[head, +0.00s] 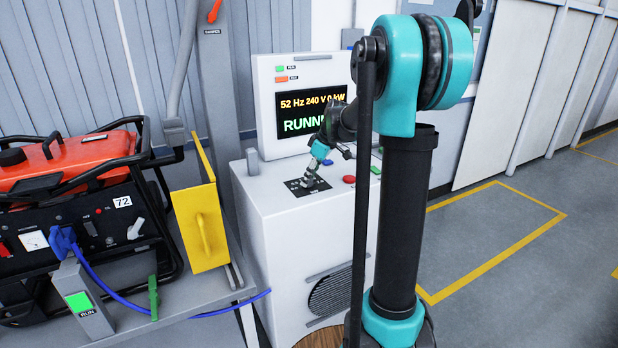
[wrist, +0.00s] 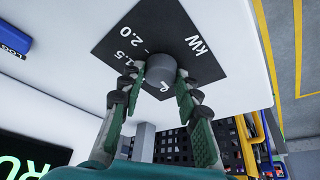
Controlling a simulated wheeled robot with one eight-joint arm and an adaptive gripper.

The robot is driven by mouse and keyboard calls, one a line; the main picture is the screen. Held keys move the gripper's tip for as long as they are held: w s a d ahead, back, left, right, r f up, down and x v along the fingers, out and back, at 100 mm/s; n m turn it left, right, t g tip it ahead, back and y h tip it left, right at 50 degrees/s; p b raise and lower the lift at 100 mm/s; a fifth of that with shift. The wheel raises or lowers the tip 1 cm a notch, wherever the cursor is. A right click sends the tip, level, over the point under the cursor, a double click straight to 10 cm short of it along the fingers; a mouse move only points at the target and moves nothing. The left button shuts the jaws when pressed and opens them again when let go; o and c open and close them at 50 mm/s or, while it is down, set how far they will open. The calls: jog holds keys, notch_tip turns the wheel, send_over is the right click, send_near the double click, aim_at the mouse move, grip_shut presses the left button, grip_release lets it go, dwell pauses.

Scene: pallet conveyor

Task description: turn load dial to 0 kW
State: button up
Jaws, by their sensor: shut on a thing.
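The load dial (wrist: 161,70) is a grey round knob on a black plate (wrist: 170,22) marked kW, with 1.5 and 2.0 readable in the wrist view. My gripper (wrist: 160,80) is shut on the dial, one finger on each side. In the head view my gripper (head: 309,177) points down at the black plate (head: 294,189) on top of the white cabinet (head: 290,222); the dial is mostly hidden there. The screen (head: 300,110) reads 52 Hz 240 V 0 kW and part of RUNNING, partly covered by my arm.
A red button (head: 349,179) and a green button (head: 375,170) are on the cabinet top, right of the plate. A red generator (head: 70,165) stands at left beside a yellow panel (head: 203,228). Floor at right is free, with yellow lines.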

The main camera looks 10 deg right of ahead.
jog(key=shift+n, duration=0.6)
jog(key=shift+g, duration=0.3)
jog(key=o, duration=1.2)
jog(key=shift+c, duration=0.2)
jog(key=shift+r, duration=0.1)
jog(key=v, duration=1.1)
jog(key=shift+d+r, duration=0.3)
jog(key=shift+r, duration=0.05)
